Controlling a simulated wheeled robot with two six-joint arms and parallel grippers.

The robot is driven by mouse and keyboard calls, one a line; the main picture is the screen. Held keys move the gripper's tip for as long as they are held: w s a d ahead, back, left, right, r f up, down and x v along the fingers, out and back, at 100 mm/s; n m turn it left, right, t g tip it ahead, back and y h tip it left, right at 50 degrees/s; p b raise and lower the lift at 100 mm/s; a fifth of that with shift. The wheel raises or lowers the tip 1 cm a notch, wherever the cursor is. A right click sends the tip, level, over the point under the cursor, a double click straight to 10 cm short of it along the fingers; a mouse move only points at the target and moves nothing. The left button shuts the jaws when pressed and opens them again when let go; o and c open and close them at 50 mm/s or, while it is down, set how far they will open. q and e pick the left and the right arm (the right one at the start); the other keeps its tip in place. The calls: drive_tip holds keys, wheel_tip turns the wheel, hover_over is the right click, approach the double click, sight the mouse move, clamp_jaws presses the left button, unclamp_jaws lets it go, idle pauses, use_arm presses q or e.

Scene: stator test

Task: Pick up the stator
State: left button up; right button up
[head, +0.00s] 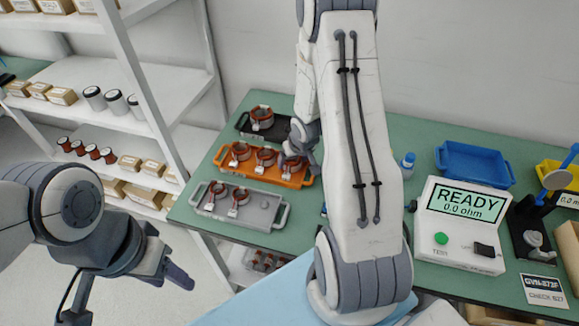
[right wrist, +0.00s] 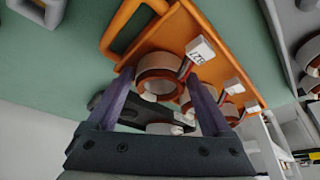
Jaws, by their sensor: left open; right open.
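Copper-and-white stators with white tags sit in an orange tray (head: 222,163): one at the left (head: 240,153), one in the middle (head: 265,157), one at the right end (head: 292,167). My right gripper (head: 300,150) is over the orange tray's right end, partly hidden by its own arm. In the right wrist view it is open (right wrist: 160,80), its fingers on either side of the end stator (right wrist: 158,88), whose tag (right wrist: 201,49) faces the camera. Contact cannot be told. My left gripper (head: 130,298) is open and empty, away from the table at lower left.
A grey tray (head: 262,213) with two stators lies in front and a black tray (head: 283,124) with a stator behind. The ohm tester (head: 460,224) reads READY; a blue bin (head: 474,165) is behind it. A white shelf (head: 165,90) stands at left.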

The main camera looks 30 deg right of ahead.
drive_tip(key=shift+w+f, duration=0.15)
drive_tip(key=shift+f, duration=0.1)
clamp_jaws()
drive_tip(key=shift+r, duration=0.2)
